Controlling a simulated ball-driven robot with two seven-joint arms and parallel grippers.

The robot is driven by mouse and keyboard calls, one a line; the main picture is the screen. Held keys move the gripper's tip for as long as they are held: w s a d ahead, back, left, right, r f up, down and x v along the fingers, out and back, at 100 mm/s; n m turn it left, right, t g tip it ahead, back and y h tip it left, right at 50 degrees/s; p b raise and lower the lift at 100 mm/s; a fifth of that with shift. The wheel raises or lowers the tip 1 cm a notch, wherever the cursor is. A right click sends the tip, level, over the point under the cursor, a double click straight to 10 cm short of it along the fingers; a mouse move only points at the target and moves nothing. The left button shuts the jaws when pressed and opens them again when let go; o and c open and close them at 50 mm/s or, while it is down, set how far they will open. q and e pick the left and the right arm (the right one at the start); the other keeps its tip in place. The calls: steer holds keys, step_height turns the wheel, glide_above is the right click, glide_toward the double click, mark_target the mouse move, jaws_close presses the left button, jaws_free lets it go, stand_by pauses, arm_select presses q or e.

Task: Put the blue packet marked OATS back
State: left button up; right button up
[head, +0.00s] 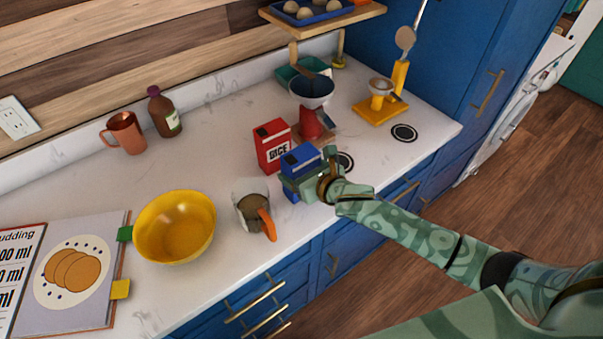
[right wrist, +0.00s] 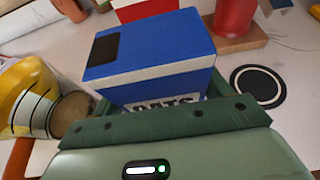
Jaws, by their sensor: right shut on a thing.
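The blue packet (head: 300,158) stands near the counter's front edge, beside the red packet marked RICE. In the right wrist view the blue packet (right wrist: 160,50) shows a black patch on top and the partly covered word OATS. My right gripper (head: 301,182) is shut on it, with green jaws around its lower part. I cannot tell whether its base touches the counter. A black-ringed round mark (head: 345,162) lies just right of the packet, bare where visible; it also shows in the right wrist view (right wrist: 257,86). My left gripper is not in view.
The red RICE packet (head: 271,147) stands close behind. A measuring jug (head: 250,208) with orange handle and a yellow bowl (head: 173,227) stand to the left. A dark bowl on a red stand (head: 310,123) is behind. Another round mark (head: 404,133) lies at right.

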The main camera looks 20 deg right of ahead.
steer(key=shift+a+f, duration=0.1)
steer(key=shift+f, duration=0.2)
steer(key=o, duration=0.9)
steer(key=shift+o, duration=0.8)
steer(key=shift+s+r, duration=0.3)
steer(key=p+v, duration=0.2)
steer(key=v, duration=0.9)
steer(key=shift+d, duration=0.2)
steer(key=shift+s, duration=0.15)
